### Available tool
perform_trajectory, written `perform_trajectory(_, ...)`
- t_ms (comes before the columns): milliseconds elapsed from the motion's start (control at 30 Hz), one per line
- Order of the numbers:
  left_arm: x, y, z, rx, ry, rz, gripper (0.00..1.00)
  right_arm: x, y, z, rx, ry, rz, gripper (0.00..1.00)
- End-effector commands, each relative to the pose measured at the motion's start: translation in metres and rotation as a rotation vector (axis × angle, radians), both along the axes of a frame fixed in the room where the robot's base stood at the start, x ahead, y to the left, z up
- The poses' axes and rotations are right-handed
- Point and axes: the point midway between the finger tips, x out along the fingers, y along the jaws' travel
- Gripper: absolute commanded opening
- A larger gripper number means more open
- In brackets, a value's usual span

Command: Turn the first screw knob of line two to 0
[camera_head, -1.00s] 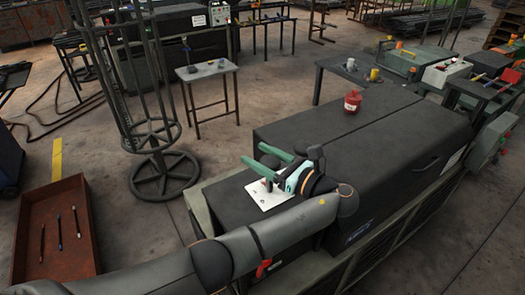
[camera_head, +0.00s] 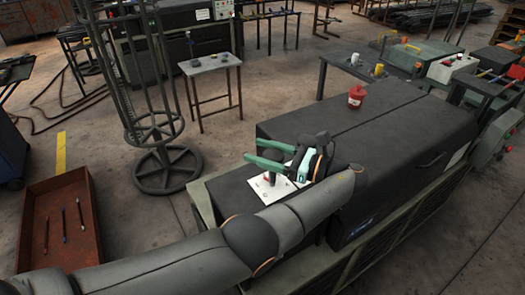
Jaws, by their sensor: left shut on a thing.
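My left gripper (camera_head: 254,150) reaches over a white plate (camera_head: 285,190) on the near, lower end of the long dark machine (camera_head: 340,140). Its two green fingers point left and lie around a dark screw knob, which they mostly hide. The gripper is shut on this knob. Another dark knob (camera_head: 267,183) stands on the plate just below the fingers in the picture. Markings on the plate are too small to read, so I cannot tell the line or the knob's setting. My right gripper is not in view.
A small grey table (camera_head: 210,65) and a dark wire rack (camera_head: 165,170) stand to the left. A rusty tray (camera_head: 30,225) with several thin rods lies at lower left.

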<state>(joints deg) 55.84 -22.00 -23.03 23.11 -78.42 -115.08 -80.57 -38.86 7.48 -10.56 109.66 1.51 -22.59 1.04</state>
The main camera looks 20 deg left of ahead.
Motion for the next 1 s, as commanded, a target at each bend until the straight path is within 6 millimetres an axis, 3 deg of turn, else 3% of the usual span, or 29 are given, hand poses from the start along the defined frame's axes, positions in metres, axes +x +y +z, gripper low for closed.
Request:
perform_trajectory(667, -0.0014, 0.0028, -0.0025, 0.000, 0.006, 0.024, 0.08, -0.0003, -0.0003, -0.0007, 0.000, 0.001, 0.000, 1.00)
perform_trajectory(700, -0.0014, 0.0027, -0.0025, 0.000, 0.006, 0.023, 0.68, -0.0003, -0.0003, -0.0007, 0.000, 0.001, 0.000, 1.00)
perform_trajectory(900, -0.0009, 0.0016, -0.0014, 0.000, 0.003, 0.020, 0.90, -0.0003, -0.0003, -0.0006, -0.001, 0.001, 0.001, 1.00)
perform_trajectory(1000, -0.0007, 0.0013, -0.0009, 0.000, 0.002, 0.019, 0.93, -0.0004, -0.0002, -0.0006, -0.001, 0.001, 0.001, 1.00)
